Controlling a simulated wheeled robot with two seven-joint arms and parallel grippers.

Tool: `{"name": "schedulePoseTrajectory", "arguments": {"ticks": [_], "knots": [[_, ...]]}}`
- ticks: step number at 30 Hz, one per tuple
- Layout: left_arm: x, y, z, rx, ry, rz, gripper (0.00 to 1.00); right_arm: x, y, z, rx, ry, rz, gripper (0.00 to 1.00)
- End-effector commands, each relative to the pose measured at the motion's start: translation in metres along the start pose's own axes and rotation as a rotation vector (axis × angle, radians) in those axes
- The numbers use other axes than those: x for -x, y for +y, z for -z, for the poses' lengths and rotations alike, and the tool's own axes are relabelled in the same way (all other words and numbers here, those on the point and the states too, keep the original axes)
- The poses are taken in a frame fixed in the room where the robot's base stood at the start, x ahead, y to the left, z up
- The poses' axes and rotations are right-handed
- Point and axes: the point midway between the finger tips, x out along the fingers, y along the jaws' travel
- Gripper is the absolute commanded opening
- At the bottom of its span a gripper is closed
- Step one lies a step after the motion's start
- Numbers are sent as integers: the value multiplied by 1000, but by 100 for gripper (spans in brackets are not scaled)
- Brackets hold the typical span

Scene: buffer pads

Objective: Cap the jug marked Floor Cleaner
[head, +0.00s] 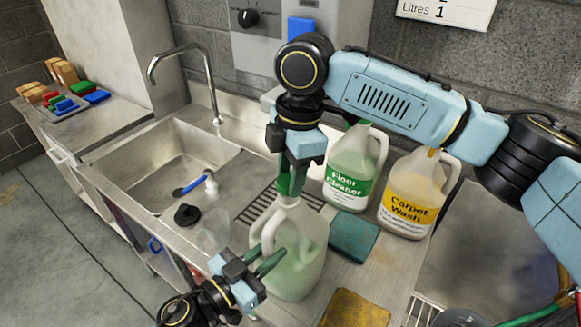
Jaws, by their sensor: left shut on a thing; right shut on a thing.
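A translucent jug (300,262) with pale green liquid stands at the front edge of the counter; no label shows on its visible side. My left gripper (272,262) is shut on this jug at its handle side. My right gripper (290,180) points down, shut on a green cap (288,197) at the jug's neck. The fingers are also green, so the cap's outline and whether it sits on the neck are hard to tell. A jug with a green label reading Floor Cleaner (348,186) stands behind, its top partly behind my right arm.
A Carpet Wash jug (408,200) stands right of it. A teal pad (354,236) and a yellow pad (356,308) lie on the counter. A sink (165,165) with tap (185,60), a blue-handled brush (195,184) and a black plug (187,215) are left.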

Motion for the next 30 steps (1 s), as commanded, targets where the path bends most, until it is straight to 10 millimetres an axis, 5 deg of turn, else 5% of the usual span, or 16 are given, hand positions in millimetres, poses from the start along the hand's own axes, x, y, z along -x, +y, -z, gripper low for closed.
{"name": "schedulePoseTrajectory", "arguments": {"ticks": [30], "knots": [[0, 0, -1, 0, -1, 0, 0, -16, 0, -2, 0, -1, 1, 18]]}}
